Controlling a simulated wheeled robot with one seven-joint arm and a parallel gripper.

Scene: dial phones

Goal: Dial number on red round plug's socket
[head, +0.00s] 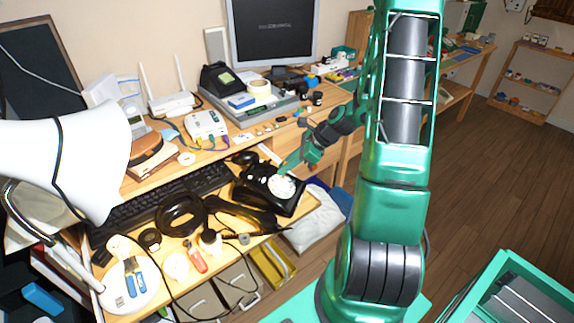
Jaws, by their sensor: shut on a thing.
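A black dial phone (258,196) with a round white dial (283,188) stands near the desk's front right edge. Its black handset (238,214) seems to lie off the cradle, left of the phone body. My gripper (287,169) reaches down from the right, its narrow teal tip just above the dial's far side. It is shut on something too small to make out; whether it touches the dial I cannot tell. A white box (207,124) with cables sits at the desk's back. I cannot make out a red round plug or its number.
A keyboard (165,200), a black ring (180,214), a red-handled tool (196,260) and cables crowd the left. A monitor (273,32), a white router (170,102) and a second black phone (217,78) stand behind. A white lamp (65,165) juts in at left.

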